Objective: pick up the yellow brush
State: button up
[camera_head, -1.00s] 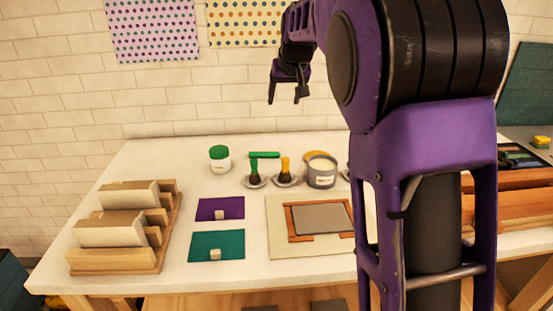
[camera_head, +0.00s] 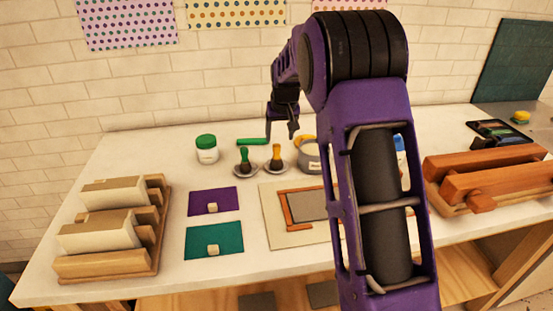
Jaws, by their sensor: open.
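The yellow brush (camera_head: 276,153) stands upright, bristles down, on a small grey dish (camera_head: 283,167) near the back middle of the white table. A green brush (camera_head: 244,156) stands the same way on its own dish just to its left. My gripper (camera_head: 281,133) is open and empty, fingers pointing down. In the picture it shows just above the yellow brush's handle. I cannot tell how far apart in depth they are. No contact is clear.
A grey can (camera_head: 309,157), partly hidden by my arm, stands right of the yellow brush. A green-lidded jar (camera_head: 207,149) and a green roller (camera_head: 251,142) stand nearby. Purple (camera_head: 222,196) and teal (camera_head: 200,242) mats, a framed board (camera_head: 275,234) and wooden blocks (camera_head: 105,225) lie in front.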

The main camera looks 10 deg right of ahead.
aim_at(277, 146)
jog(key=shift+a+x, duration=0.15)
jog(key=shift+x, duration=1.55)
jog(key=shift+a+x, duration=0.15)
jog(key=shift+x, duration=1.6)
jog(key=shift+s, duration=0.2)
grip_shut()
